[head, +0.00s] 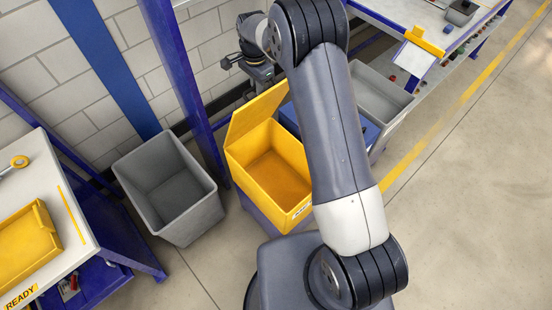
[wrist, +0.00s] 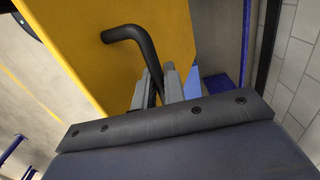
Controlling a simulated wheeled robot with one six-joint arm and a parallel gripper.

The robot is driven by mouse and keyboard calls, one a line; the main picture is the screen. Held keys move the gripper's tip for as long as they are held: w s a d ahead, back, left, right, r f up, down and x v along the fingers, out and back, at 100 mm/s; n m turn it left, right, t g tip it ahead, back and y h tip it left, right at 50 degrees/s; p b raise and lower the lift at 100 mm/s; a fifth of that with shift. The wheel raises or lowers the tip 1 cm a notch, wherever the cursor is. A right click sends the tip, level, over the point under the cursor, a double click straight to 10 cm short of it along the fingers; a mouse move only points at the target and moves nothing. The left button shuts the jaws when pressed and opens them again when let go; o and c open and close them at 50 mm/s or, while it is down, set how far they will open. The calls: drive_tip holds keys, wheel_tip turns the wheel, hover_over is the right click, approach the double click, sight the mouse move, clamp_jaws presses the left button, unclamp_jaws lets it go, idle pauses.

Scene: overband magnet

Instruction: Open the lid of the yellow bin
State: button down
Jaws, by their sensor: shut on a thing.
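The yellow bin (head: 268,165) stands open in the head view, and its empty inside shows. Its lid (head: 256,112) is raised, standing up from the back left rim. In the wrist view the lid (wrist: 120,50) is a large yellow panel with a bent black handle (wrist: 128,33). My gripper (wrist: 160,84) is shut on the handle, whose lower end runs between the two grey fingers. In the head view my gripper is small and dark behind the raised lid, and its fingertips are hard to make out.
A grey bin (head: 168,190) stands left of the yellow bin. Another grey bin (head: 378,97) is to the right, partly behind my arm. A blue post (head: 180,70) and the block wall (head: 65,65) are close behind. A workbench (head: 75,205) is at left. Floor at right is clear.

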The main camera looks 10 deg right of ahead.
drive_tip(key=shift+w+a+r, duration=0.2)
drive_tip(key=shift+w+a, duration=0.05)
drive_tip(key=shift+w, duration=0.15)
drive_tip(key=shift+w+a, duration=0.1)
drive_tip(key=shift+w+a+r+p, duration=0.1)
drive_tip(key=shift+w+r+p, duration=0.05)
drive_tip(key=shift+p, duration=0.15)
drive_tip(key=c, duration=1.4)
unclamp_jaws()
wheel_tip(320, 180, up, 8)
drive_tip(key=p, duration=0.2)
drive_tip(key=shift+f, duration=0.2)
